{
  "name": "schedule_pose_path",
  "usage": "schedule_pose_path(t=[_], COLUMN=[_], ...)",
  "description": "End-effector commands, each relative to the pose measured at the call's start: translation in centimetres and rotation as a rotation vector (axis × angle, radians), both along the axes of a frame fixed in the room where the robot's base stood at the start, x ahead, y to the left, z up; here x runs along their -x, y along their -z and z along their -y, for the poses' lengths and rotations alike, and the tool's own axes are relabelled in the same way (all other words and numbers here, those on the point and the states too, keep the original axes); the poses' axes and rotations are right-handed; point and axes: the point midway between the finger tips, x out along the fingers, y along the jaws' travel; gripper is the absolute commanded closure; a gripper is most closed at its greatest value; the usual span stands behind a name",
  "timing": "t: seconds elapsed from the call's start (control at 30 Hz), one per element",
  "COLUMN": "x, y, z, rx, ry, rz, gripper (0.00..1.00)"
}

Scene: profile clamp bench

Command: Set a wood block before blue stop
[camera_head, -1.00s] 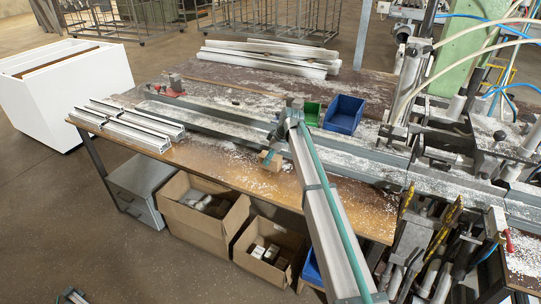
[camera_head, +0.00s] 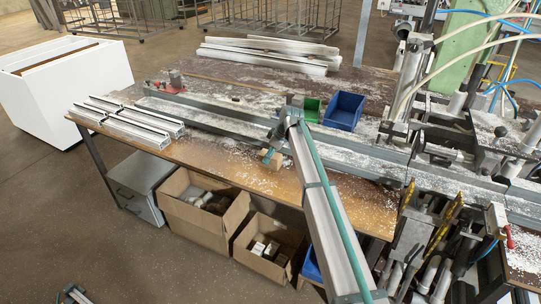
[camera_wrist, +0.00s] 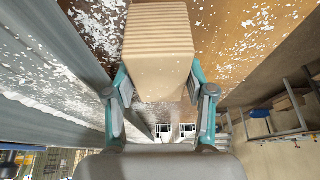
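The wood block (camera_wrist: 158,35) is pale, with a ribbed upper part, and sits between my two fingers in the wrist view. My gripper (camera_wrist: 160,88) has teal and grey fingers against the block's two sides, with no clear gap on either side. In the head view the block (camera_head: 273,158) shows small at the front of the bench, beside the long metal rail (camera_head: 225,126). My gripper (camera_head: 268,152) partly covers it there. I cannot make out a blue stop for certain.
The wooden bench (camera_head: 225,165) is strewn with white chips. A blue bin (camera_head: 345,111) and a green bin (camera_head: 312,109) stand behind the rail. Aluminium profiles (camera_head: 125,124) lie at the left. A red clamp (camera_head: 172,87) is at the rail's far left. Machinery fills the right.

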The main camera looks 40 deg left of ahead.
Motion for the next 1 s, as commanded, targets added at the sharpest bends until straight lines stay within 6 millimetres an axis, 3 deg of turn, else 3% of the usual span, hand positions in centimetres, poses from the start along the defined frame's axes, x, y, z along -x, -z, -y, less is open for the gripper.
schedule_pose_path(t=[0.03, 0.13, 0.57, 1.0], x=[0.0, 0.0, -0.1, -0.7], y=[-0.1, -0.1, -0.6, -7.6], z=[0.0, 0.0, 0.3, 3.0], rx=[0.0, 0.0, 0.0, -0.001], ry=[0.0, 0.0, 0.0, 0.001], rz=[0.0, 0.0, 0.001, 0.002], gripper=[0.34, 0.19, 0.19, 0.19])
